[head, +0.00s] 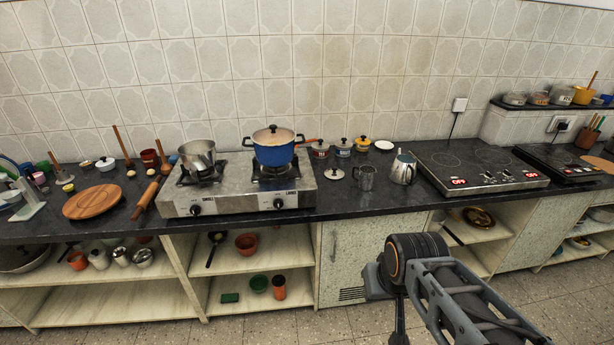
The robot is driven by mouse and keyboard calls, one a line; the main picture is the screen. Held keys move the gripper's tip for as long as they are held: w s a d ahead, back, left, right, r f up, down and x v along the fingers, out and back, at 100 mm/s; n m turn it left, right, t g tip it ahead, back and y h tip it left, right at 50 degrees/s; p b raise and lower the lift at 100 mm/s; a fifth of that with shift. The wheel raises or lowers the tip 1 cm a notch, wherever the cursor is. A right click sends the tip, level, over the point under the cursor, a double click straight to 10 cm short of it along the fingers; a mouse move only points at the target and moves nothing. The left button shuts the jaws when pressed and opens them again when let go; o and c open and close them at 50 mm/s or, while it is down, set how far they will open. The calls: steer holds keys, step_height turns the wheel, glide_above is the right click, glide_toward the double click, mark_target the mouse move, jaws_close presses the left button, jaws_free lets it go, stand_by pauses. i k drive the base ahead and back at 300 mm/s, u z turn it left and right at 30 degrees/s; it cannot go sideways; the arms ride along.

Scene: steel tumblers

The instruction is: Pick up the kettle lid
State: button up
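A steel kettle (403,169) stands on the dark counter, left of the black electric hob. Its top is small in this view, and I cannot tell whether a lid sits on it. My arm (452,300) reaches in from the lower right, in front of and below the counter edge, well apart from the kettle and lid. The fingers of my gripper cannot be made out clearly.
The gas stove (238,196) holds a steel pot (198,155) and a lidded blue pot (273,155). Small lidded jars (343,149) and a white plate (384,145) stand behind the loose lid. The electric hob (478,170) is at right. Open shelves lie below the counter.

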mark_target(334, 173)
steer(key=u, duration=0.2)
steer(key=i, duration=1.65)
